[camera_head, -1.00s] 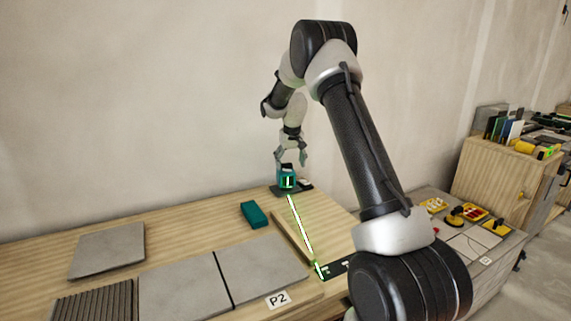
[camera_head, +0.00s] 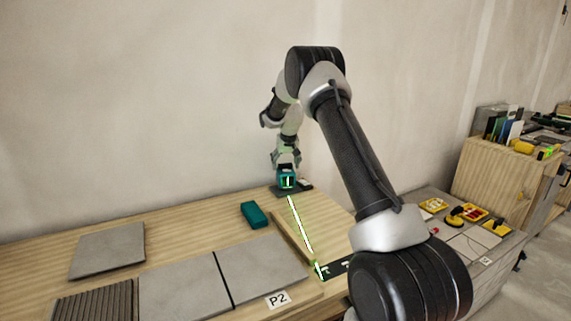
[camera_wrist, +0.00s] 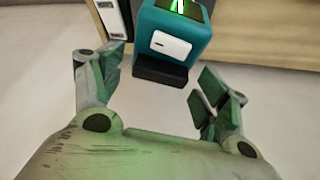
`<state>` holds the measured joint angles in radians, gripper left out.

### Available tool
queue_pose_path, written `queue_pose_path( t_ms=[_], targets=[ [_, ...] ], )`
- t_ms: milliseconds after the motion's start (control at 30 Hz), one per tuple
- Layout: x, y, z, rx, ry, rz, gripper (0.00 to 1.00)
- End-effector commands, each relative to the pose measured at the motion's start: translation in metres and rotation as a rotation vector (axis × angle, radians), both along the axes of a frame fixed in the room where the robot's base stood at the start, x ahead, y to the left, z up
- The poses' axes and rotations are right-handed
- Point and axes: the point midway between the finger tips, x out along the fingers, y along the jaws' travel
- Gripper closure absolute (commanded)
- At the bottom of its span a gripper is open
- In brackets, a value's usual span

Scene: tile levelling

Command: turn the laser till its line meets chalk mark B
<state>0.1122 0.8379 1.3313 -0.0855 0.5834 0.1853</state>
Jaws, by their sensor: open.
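The teal laser (camera_head: 287,181) stands on a dark base at the back of the bench. Its green line (camera_head: 303,228) runs toward the front and ends on a dark strip with white marks (camera_head: 335,268); the letters are too small to read. My gripper (camera_head: 286,164) is directly above the laser, pointing down. In the wrist view the laser (camera_wrist: 176,28) shows ahead of the open fingers (camera_wrist: 155,88), with a white label on its side. The fingers stand either side of the space before it, with nothing visible between them.
A teal block (camera_head: 255,214) lies left of the line. Grey tiles (camera_head: 262,265) lie at the front, near the P2 tag (camera_head: 278,299). A lower bench (camera_head: 470,245) at the right carries yellow trays. The wall (camera_head: 130,110) is close behind.

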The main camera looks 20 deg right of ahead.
Motion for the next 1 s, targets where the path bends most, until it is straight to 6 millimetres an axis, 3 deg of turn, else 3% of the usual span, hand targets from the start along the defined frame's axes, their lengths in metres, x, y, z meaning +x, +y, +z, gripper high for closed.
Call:
queue_pose_path(
  t_ms=[33,233,467,500,700,1000],
  targets=[
    [-0.0001,0.0,0.0001,0.0,0.0,0.0,0.27],
    [-0.0003,0.0001,0.0001,0.0,0.0,0.0,0.63],
    [0.0,-0.0002,0.0002,0.001,0.0,0.05,0.63],
    [0.0,-0.0002,0.0002,0.0,0.0,0.075,0.71],
    [-0.0005,0.0009,-0.0008,0.001,0.003,0.174,0.7],
    [-0.001,0.0016,-0.0018,0.001,0.004,0.184,0.7]
  ],
)
